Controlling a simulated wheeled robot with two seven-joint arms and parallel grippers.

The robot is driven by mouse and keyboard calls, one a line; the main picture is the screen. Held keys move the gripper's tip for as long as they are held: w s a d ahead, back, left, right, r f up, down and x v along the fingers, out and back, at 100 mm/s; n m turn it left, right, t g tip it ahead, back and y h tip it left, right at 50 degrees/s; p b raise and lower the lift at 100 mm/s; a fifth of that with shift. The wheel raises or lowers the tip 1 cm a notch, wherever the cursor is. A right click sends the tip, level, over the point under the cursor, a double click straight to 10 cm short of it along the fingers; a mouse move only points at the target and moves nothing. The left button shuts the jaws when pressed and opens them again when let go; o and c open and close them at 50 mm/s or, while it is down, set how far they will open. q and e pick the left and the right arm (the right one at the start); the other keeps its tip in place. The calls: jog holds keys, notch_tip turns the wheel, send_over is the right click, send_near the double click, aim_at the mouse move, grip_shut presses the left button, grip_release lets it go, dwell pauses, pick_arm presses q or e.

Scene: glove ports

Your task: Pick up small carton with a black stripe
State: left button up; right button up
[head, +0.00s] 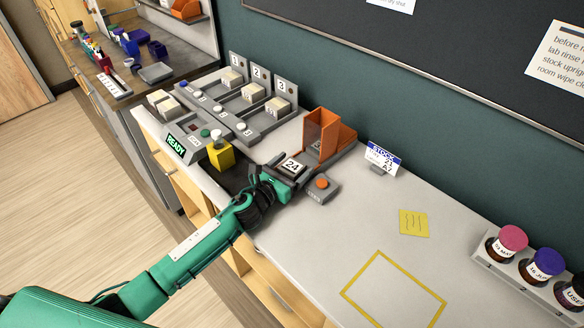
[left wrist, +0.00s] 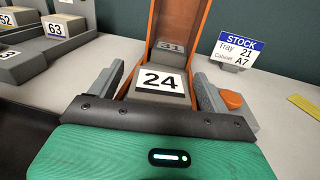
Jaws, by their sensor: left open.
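A small carton (head: 292,166) with a white label reading 24 sits at the mouth of the orange dispenser (head: 321,134). It also shows in the left wrist view (left wrist: 160,98), where dark edging borders its label; I cannot tell for sure whether this is a black stripe. My left gripper (head: 287,172) is open, with one grey finger on each side of this carton. In the left wrist view the fingers (left wrist: 160,84) look apart from its sides. Another carton (left wrist: 172,47) marked 31 sits behind it in the dispenser. My right gripper is not in view.
A grey button box (head: 318,190) with an orange button stands right beside the gripper. A stock sign (head: 382,159) is behind it. Left are a yellow block (head: 221,155), a READY display (head: 180,147) and numbered lanes with cartons (head: 245,92). The counter at front right is clear around a yellow outline (head: 398,262).

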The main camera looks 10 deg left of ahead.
pick_arm(q)
jog(key=c, duration=1.1)
jog(key=shift+o, duration=0.2)
jog(key=shift+r, duration=0.1)
